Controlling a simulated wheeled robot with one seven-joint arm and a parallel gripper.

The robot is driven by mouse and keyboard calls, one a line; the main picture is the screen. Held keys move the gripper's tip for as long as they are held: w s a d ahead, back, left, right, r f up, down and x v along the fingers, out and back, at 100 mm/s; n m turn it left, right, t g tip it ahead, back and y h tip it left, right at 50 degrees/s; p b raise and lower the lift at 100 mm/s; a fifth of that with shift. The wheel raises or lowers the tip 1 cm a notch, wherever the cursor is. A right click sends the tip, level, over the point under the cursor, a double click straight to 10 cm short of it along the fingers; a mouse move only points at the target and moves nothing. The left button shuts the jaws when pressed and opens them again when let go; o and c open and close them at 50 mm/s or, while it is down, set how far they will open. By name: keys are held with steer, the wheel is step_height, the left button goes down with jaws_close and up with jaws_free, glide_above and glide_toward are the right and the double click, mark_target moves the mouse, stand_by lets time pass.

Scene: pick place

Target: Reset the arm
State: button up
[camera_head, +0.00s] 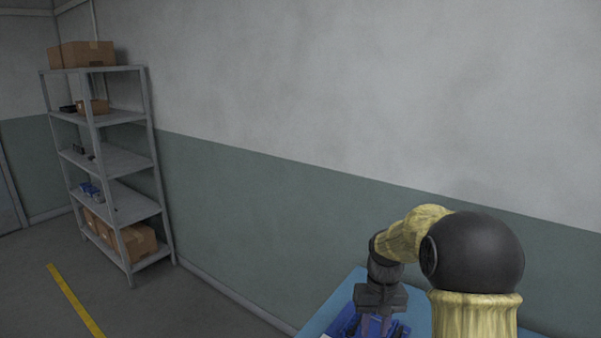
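My arm is at the lower right of the head view, with yellowish links and a large dark round joint. It bends over to the left and then points down. My gripper (374,322) is at its lower end, partly cut off by the bottom edge of the picture. Its fingertips are not clearly seen, so I cannot tell whether it is open or shut, or whether it holds anything. Below it is a blue table (346,287) with a darker blue thing (345,322) on it, mostly out of frame.
A grey metal shelf (126,162) with cardboard boxes (82,55) and small items stands at the left against the wall. A grey and green wall (300,130) runs behind the table. The floor between shelf and table is clear, with a yellow line (75,300).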

steer(key=s+a+r+t+p, duration=0.2)
steer(key=s+t, duration=0.1)
steer(key=s, duration=1.4)
steer(key=shift+s+r+t+h, duration=0.15)
steer(key=shift+r+t+h, duration=0.05)
steer(key=shift+t+h, duration=0.1)
